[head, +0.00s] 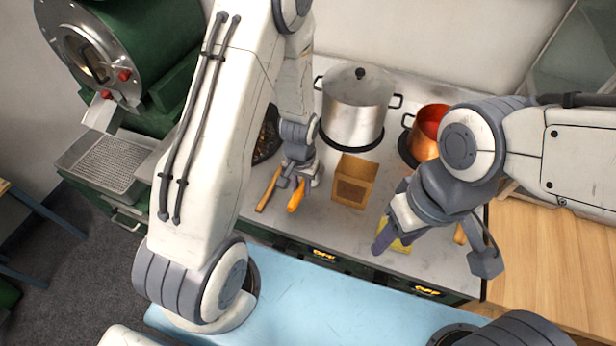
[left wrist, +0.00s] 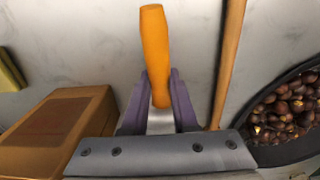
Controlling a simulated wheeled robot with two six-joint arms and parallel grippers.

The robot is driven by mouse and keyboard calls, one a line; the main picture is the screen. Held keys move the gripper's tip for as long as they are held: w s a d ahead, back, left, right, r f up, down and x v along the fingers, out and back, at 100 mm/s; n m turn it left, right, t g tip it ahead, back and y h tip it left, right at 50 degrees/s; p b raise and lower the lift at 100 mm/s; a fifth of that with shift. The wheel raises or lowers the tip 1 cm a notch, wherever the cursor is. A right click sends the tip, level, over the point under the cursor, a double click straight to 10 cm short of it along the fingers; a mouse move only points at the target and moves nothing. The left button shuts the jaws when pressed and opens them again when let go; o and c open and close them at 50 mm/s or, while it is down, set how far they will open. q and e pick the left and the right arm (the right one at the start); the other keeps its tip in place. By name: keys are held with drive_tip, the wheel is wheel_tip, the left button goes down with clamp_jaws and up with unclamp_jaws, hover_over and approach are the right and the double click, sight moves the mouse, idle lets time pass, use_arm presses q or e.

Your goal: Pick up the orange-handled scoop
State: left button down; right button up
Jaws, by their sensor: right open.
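The orange-handled scoop (head: 296,196) is at the middle of the grey counter; its orange handle (left wrist: 155,50) shows in the left wrist view, with a bit of pale metal at its lower end. My left gripper (head: 292,183) reaches down at it. In the left wrist view the two purple fingers (left wrist: 160,82) lie close against both sides of the handle, shut on it. The rest of the scoop is hidden by the gripper, and I cannot tell whether it is off the counter. My right gripper (head: 433,254) is open, its fingers wide apart over the counter's right front.
A wooden box (head: 354,180) stands right of the scoop. A wooden stick (head: 268,190) lies left, by a dark pan of chestnuts (left wrist: 285,110). A steel pot (head: 355,105) and copper pot (head: 424,140) stand behind. A yellow item (head: 397,246) is near my right gripper.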

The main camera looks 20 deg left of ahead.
sight(301, 188)
use_arm(q)
drive_tip(key=shift+r, duration=0.15)
wheel_tip(301, 188, up, 10)
drive_tip(key=shift+f+b, duration=0.1)
drive_tip(key=shift+b, duration=0.45)
idle(0.4)
